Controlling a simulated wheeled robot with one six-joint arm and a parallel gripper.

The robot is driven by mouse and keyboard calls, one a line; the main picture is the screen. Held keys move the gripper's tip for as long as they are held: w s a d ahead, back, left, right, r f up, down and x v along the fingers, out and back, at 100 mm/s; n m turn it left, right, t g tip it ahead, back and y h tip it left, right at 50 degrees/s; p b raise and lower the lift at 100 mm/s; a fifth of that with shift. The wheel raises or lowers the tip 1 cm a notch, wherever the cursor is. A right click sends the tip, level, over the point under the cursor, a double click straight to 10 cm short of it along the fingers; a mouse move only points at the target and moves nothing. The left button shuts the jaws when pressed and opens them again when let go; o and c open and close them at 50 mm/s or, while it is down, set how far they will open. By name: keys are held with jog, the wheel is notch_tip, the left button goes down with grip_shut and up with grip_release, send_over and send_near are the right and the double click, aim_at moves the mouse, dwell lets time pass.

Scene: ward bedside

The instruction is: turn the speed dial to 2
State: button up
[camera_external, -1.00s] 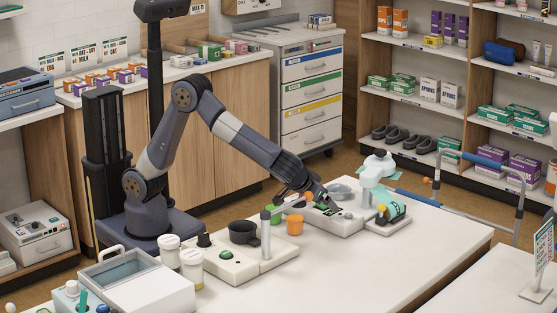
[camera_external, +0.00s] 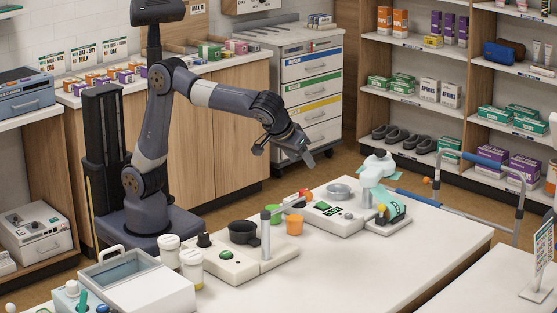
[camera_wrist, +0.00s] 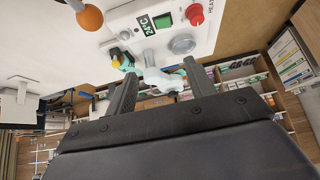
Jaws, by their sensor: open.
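No dial marked as speed can be read in these views. A black knob (camera_external: 204,240) stands on a low white unit (camera_external: 238,266) that bears a black bowl (camera_external: 244,232) and a green button or display; its setting is too small to read. My gripper (camera_external: 288,153) is raised behind the table's far edge, well apart from that knob. In the wrist view my gripper (camera_wrist: 161,86) has its two fingers spread with nothing held between them. That black knob does not show there.
Orange and green cups and white jars (camera_external: 192,266) are nearby. The table's front right is clear.

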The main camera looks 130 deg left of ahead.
jog(key=s+d+n+h+p, duration=0.1)
jog(key=s+d+h+p, duration=0.15)
jog(key=d, duration=1.15)
jog(key=n+h+p, duration=0.1)
jog(key=n+h, duration=0.1)
jog(key=h, duration=0.3)
send_over(204, 234)
notch_tip(204, 234, down, 4)
jog(key=f, duration=0.1)
jog(key=shift+y, duration=0.25)
notch_tip(204, 234, down, 10)
jog(key=shift+f, duration=0.1)
jog(key=c, duration=1)
